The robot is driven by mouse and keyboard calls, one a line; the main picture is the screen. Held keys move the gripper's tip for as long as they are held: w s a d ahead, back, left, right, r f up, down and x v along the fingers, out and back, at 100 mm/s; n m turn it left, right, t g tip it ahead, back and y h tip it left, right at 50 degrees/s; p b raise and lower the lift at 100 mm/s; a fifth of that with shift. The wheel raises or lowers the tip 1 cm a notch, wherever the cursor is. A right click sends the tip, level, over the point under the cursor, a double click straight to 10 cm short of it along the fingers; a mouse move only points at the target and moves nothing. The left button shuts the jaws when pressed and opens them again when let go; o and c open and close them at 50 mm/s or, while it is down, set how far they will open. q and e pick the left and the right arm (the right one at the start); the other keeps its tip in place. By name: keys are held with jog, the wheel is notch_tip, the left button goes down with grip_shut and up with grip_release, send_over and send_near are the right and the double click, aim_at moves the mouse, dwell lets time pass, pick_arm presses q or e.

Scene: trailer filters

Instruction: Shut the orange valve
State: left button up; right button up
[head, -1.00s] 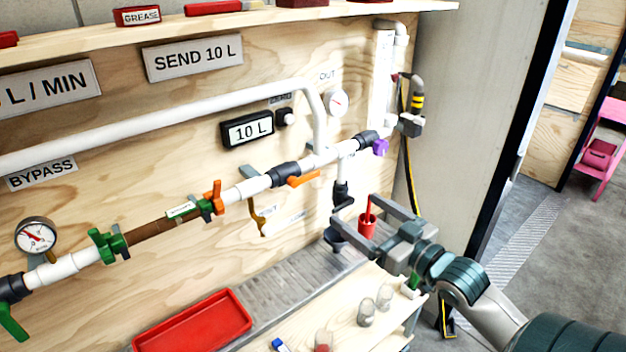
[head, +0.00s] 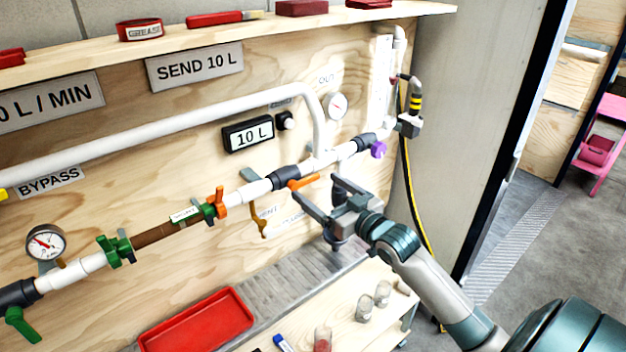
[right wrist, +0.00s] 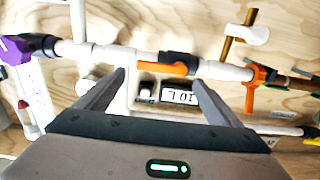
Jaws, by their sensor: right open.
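The orange valve handle (head: 303,183) sits on a dark valve body (head: 285,178) in the white pipe, below the 10 L display. The handle lies roughly along the pipe. My right gripper (head: 317,190) is open and empty, just below and right of the handle. In the right wrist view the orange handle (right wrist: 162,69) lies across the gap between the open fingers (right wrist: 157,80), near their tips. I cannot tell whether a finger touches it. My left gripper is out of view.
A separate orange clamp (head: 220,202) sits left on the same pipe, beside a brown filter section (head: 166,232). A purple knob (head: 378,149) is to the right. A brass tap handle (head: 261,220) hangs below the pipe. A red tray (head: 195,322) and jars (head: 366,305) stand below.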

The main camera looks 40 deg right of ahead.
aim_at(307, 180)
jog(key=shift+w+a+p, duration=0.1)
jog(key=shift+w+p, duration=0.25)
jog(key=shift+w, duration=1.35)
jog(key=c, duration=1.5)
